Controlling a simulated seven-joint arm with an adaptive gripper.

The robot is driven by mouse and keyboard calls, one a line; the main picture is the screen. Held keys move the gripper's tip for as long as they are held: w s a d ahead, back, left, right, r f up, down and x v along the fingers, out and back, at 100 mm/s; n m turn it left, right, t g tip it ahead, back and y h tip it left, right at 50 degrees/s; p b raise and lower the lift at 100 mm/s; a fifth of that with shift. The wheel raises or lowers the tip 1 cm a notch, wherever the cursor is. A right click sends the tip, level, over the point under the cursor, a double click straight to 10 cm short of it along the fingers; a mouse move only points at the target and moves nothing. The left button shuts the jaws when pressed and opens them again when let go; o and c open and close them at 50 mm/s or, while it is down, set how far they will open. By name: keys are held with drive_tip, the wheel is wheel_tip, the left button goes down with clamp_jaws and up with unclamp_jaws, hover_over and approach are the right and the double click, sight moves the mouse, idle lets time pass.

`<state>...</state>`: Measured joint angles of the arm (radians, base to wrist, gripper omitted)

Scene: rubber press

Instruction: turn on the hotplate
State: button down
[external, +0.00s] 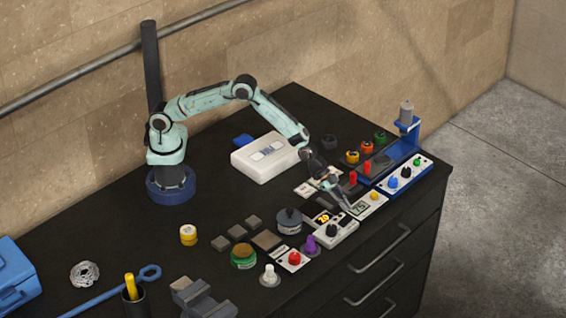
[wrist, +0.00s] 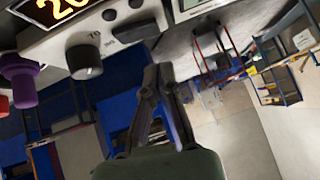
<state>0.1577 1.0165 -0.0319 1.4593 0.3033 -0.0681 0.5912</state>
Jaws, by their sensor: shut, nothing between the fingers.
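A white control unit with a yellow-lit display, which looks like the hotplate's, stands near the front edge in the external view (external: 345,231). In the wrist view the unit's white face (wrist: 50,45) fills the top left. Its display (wrist: 66,9) reads 20 or similar, cut off by the frame edge. A black knob (wrist: 84,60) sits on its front, with small dark buttons (wrist: 108,15) near it. My gripper (external: 348,210) is low at the unit's right end, between it and a panel with a green display. In the wrist view my gripper (wrist: 159,68) is shut and empty, right of the knob; contact cannot be told.
A purple knob (external: 311,243) and a red button (external: 294,258) are left of the unit. The green-display panel (external: 370,204) with a yellow knob and a blue stand (external: 409,125) are to the right. A grey lidded pot (external: 289,221) stands behind. The table front drops to drawers.

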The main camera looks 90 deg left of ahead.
sight(349, 219)
drive_tip(key=shift+w+a+f, duration=0.1)
drive_tip(key=shift+a+f, duration=0.05)
drive_tip(key=shift+f, duration=0.6)
drive_tip(key=shift+w+a+f, duration=0.1)
drive_tip(key=shift+f, duration=0.6)
drive_tip(key=shift+w+a+f+g, duration=0.1)
drive_tip(key=shift+a+f+g, duration=0.1)
drive_tip(key=shift+f+g, duration=0.1)
drive_tip(key=shift+d+f+n+h, duration=0.1)
drive_tip(key=shift+n+h, duration=0.2)
drive_tip(key=shift+d, duration=0.1)
drive_tip(key=shift+s+d+r, duration=0.3)
drive_tip(key=shift+s+d, duration=0.15)
drive_tip(key=shift+s, duration=0.1)
